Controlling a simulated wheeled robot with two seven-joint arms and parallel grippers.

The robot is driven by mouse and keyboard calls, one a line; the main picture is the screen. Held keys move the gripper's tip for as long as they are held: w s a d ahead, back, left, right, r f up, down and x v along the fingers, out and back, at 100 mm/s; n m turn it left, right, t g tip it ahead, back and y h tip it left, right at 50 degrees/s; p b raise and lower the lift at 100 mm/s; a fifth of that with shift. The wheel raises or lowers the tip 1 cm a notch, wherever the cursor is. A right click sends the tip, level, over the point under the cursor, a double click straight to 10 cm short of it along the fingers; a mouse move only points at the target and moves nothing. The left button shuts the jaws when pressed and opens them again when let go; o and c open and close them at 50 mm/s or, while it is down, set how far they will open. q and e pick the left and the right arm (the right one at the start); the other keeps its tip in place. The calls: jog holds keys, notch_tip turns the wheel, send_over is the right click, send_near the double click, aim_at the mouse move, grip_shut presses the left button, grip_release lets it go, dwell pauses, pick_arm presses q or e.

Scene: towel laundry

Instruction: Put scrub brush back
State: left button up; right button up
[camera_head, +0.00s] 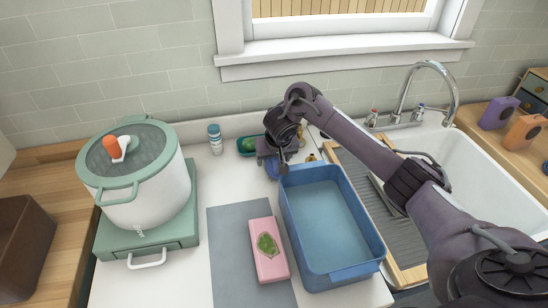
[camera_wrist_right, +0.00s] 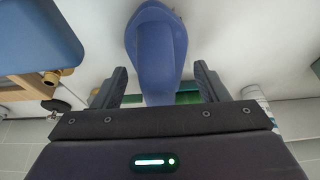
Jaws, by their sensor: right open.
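The blue scrub brush (camera_wrist_right: 158,42) shows in the right wrist view, its wide rounded end away from the gripper and its narrower part reaching back between the fingers. In the head view only a small blue part of it (camera_head: 271,171) shows beside the gripper. My right gripper (camera_wrist_right: 160,82) is open, one finger on each side of the brush with gaps visible. In the head view the right gripper (camera_head: 274,160) is over the counter behind the blue basin, partly hidden by its wrist. A green tray (camera_head: 243,152) lies just left of it. My left gripper is not in view.
The blue basin (camera_head: 288,209) stands close in front of the right gripper. A white pot (camera_head: 150,205) on a green stove is at left. A pink box (camera_head: 263,232) lies on a grey mat. A jar (camera_head: 215,139) stands near the wall. The sink is at right.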

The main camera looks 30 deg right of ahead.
jog(key=shift+r, duration=0.35)
jog(key=p+v, duration=0.7)
jog(key=v, duration=0.3)
jog(key=shift+r+p, duration=0.3)
jog(key=shift+s+r+p, duration=0.3)
jog(key=shift+r+p, duration=0.05)
jog(key=shift+r, duration=0.1)
jog(key=shift+s+a, duration=0.1)
